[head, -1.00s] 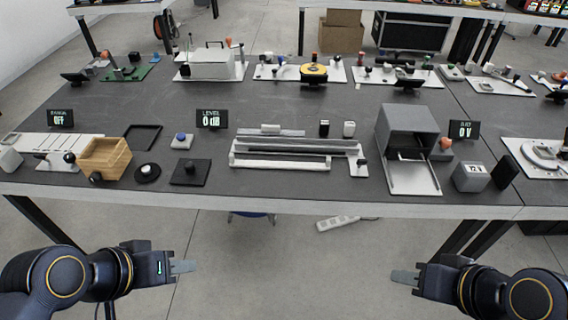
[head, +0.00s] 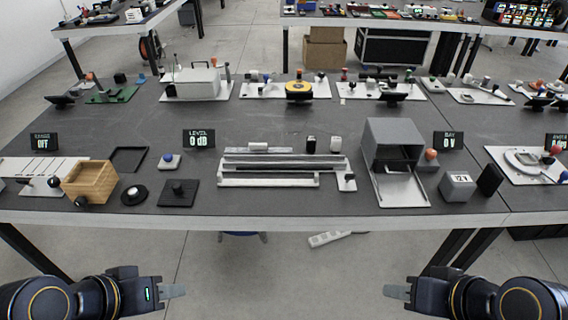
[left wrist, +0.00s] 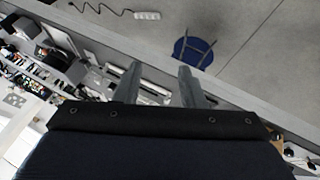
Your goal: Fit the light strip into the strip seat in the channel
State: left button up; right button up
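The channel (head: 238,166) is a long pale-grey fixture with dark grooves, lying crosswise near the middle front of the bench. A long white bar (head: 268,181), which looks like the light strip, lies along its front side; I cannot tell whether it touches the channel. The strip seat cannot be singled out at this size. My left gripper (head: 172,291) is open and empty, in front of and below the bench edge; its two spread fingers show in the left wrist view (left wrist: 155,75). My right gripper (head: 397,292) also hangs before the bench, apart from everything; its finger gap is hidden.
A wooden box (head: 90,181) is further left. A "0 dB" display (head: 199,138) stands behind. The bench's front edge (head: 300,215) separates both grippers from these things.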

aim_at(230, 161)
jog(key=i+l, duration=0.3)
jog(key=l, duration=0.15)
jog(key=i+l+u, duration=0.1)
jog(key=i+l, duration=0.2)
jog(key=l, duration=0.15)
jog(key=i+l, duration=0.25)
jog(key=l, duration=0.2)
jog(key=i+u, duration=0.05)
